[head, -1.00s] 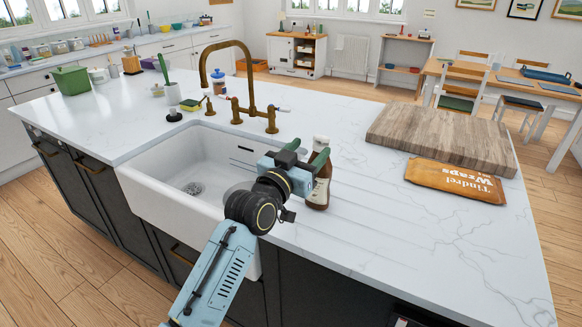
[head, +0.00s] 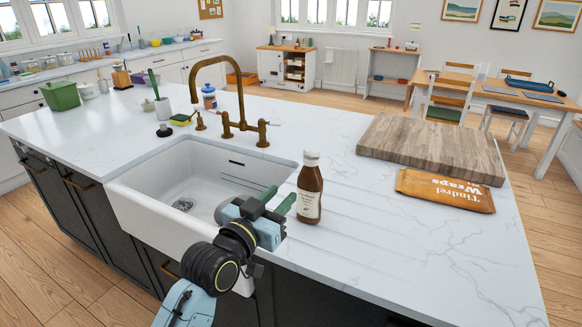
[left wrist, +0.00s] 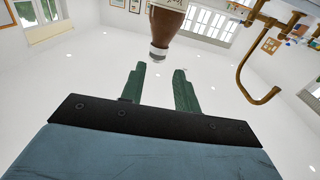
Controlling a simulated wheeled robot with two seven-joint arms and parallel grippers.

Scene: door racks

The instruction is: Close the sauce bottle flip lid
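A brown sauce bottle (head: 309,192) with a pale label and white cap (head: 311,158) stands upright on the counter, right of the sink. The cap is too small to tell whether its flip lid is shut. My left gripper (head: 280,198) is beside the bottle, to its left and lower in the picture, over the sink's front right corner. Its green fingers are apart with nothing between them. In the left wrist view the left gripper (left wrist: 159,70) is open, and the bottle (left wrist: 167,20) appears upside down beyond the fingertips, apart from them. My right gripper is out of view.
The white sink (head: 150,205) and brass tap (head: 240,115) lie to the left. A wooden board (head: 430,147) and an orange wraps packet (head: 445,190) lie right of the bottle. The counter (head: 400,250) in front of the packet is clear.

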